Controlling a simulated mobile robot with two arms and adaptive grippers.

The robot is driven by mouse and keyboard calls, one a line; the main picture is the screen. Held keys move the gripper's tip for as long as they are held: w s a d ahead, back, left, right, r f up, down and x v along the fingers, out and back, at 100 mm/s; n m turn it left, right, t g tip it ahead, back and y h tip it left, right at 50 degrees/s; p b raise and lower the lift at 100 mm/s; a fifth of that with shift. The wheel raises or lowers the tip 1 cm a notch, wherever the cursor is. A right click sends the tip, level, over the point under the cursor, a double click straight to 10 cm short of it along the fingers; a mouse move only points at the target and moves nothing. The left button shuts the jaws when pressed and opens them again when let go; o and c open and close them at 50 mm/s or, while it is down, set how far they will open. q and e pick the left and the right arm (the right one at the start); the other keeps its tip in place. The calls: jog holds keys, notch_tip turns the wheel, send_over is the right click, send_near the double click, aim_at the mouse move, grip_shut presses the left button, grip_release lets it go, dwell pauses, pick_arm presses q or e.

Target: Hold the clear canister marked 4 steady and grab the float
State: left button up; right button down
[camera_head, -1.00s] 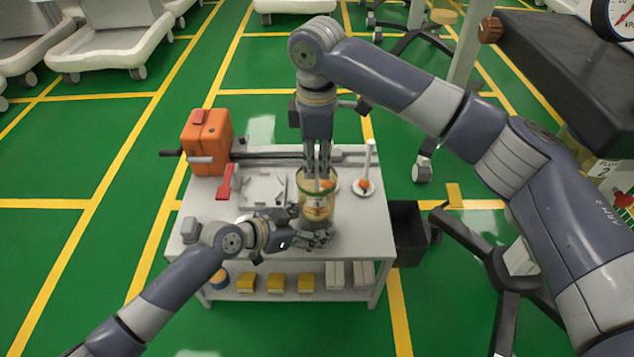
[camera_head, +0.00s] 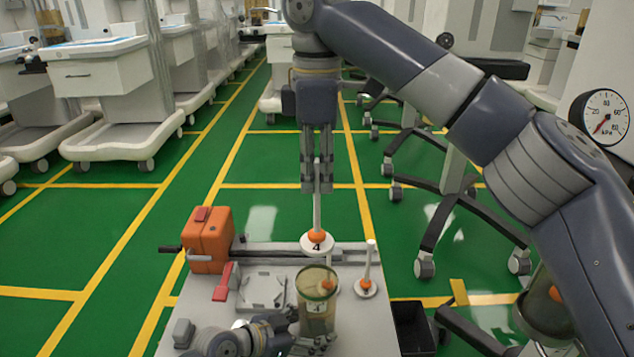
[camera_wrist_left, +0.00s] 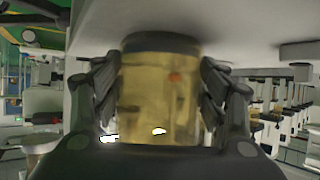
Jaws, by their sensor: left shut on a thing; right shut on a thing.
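The clear canister marked 4 (camera_head: 316,312) stands upright on the white cart top, with yellowish walls and a small orange patch at its upper right. My left gripper (camera_head: 312,345) is shut around its lower part; in the left wrist view, fingers flank the canister (camera_wrist_left: 160,95) on both sides. My right gripper (camera_head: 317,186) points down, shut on the upper stem of the float (camera_head: 317,240). The float has a grey stem, an orange middle and a white disc marked 4. It hangs upright above and apart from the canister.
A similar orange-and-white piece with an upright rod (camera_head: 367,284) stands right of the canister. An orange case (camera_head: 209,240), a red-handled part (camera_head: 224,281) and a grey fixture (camera_head: 262,289) lie to the left. A black bin (camera_head: 413,328) is beside the cart's right edge.

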pick_arm(q)
jog(key=shift+f, duration=0.15)
jog(key=o, duration=0.9)
jog(key=v, duration=1)
jog(key=shift+s+a, duration=0.1)
jog(key=shift+a, duration=0.05)
jog(key=shift+s+a+r, duration=0.35)
jog(key=shift+a+r, duration=0.1)
jog(key=shift+s+a, duration=0.1)
jog(key=shift+s, duration=0.1)
